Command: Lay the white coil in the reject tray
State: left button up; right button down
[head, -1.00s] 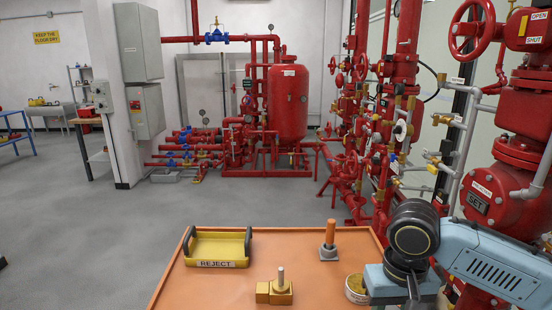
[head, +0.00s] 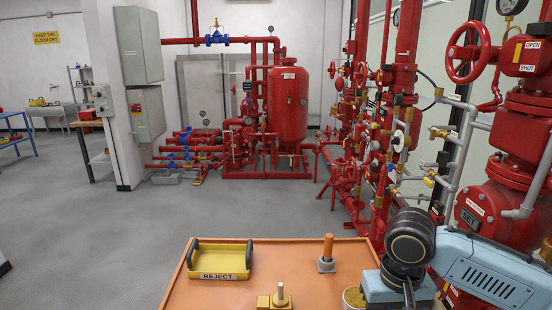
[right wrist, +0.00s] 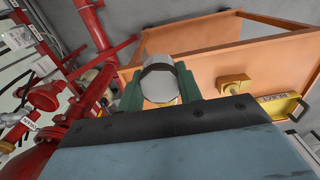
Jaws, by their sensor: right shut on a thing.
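In the right wrist view, my right gripper (right wrist: 158,88) is shut on the white coil (right wrist: 157,75), a pale cylinder with a dark band, held between its green fingers. The coil cannot be made out in the head view. There my right arm's wrist (head: 408,240) is at the cart's right corner, and its fingertips do not show. The yellow reject tray (head: 220,272) with dark end handles lies at the cart's far left corner and looks empty. The tray also shows at the right of the right wrist view (right wrist: 287,105), apart from the coil. My left gripper is not in view.
On the orange cart (head: 290,262) stand a brass valve body (head: 273,301) with an upright stem, an orange-topped part on a grey base (head: 327,254) and a round tin (head: 353,298) beside my right arm. Red valve pipework (head: 505,180) rises close on the right. Grey floor lies beyond.

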aim_at(221, 270)
jog(key=k, duration=0.55)
jog(key=u, duration=0.7)
jog(key=i, duration=0.35)
jog(key=u, duration=0.8)
jog(key=i, duration=0.75)
jog(key=z, duration=0.65)
jog(key=i, duration=0.75)
jog(key=z, duration=0.85)
